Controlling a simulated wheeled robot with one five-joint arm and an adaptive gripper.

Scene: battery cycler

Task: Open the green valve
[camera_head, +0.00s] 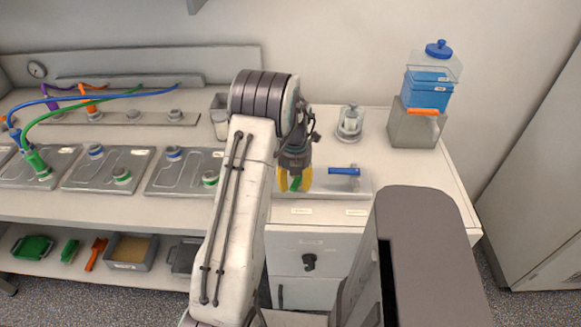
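The green valve handle (296,184) shows as a small green piece between the yellow fingertips of my gripper (295,180). It sits over the left part of a metal plate (325,187) on the counter. My gripper points down from above, with one finger on each side of the green piece. The fingers stand apart, but I cannot tell whether they press on it. Much of the handle and its base is hidden behind the gripper. A blue valve handle (344,171) lies crosswise on the same plate, to the right of my gripper.
A glass jar (350,122) stands behind the plate. A grey box (412,126) with a blue container (429,88) stands at the back right. Trays with green and blue ports (103,170) lie at the left. The counter's right end (440,180) is clear.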

